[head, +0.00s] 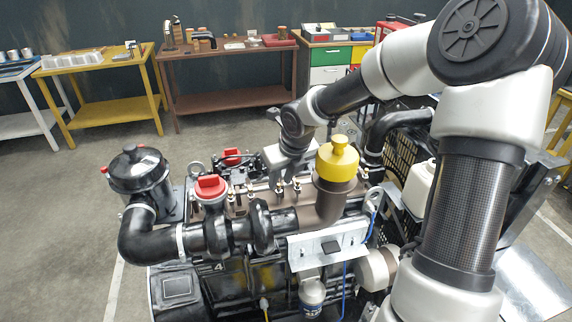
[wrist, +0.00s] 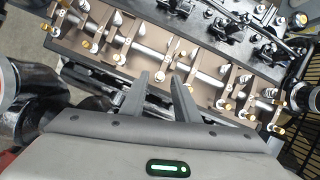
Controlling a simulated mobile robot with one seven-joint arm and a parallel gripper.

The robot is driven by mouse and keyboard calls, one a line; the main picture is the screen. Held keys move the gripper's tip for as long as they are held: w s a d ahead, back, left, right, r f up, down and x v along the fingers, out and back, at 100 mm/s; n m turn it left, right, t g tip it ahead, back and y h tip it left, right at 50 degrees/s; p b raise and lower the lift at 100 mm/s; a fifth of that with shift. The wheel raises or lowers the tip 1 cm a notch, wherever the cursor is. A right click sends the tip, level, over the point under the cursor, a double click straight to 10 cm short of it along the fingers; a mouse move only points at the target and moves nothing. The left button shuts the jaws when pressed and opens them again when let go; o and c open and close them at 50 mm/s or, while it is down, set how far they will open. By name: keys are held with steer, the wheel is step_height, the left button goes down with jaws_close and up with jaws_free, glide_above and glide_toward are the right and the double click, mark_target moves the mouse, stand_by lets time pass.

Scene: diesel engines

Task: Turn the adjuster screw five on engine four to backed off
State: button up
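Engine four (head: 232,275), a dark diesel engine with a "4" on its near side, stands in the middle of the head view. Its brown rocker deck shows in the wrist view (wrist: 205,92), with a silver shaft (wrist: 152,57), several rocker arms and several brass-coloured adjuster screws. I cannot tell which screw is number five, nor how far any is turned. The fingertips appear near the shaft, around mid-row; contact is unclear.
A yellow cap (head: 338,160) on a brown neck and a red cap (head: 211,187) rise beside the deck. A black canister (head: 138,168) and thick pipe (head: 205,239) stand left. Workbenches (head: 228,98) line the back wall, with open floor before them.

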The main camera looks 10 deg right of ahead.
steer(key=v, duration=1.6)
steer(key=shift+r, duration=0.4)
steer(key=shift+s+d, duration=0.1)
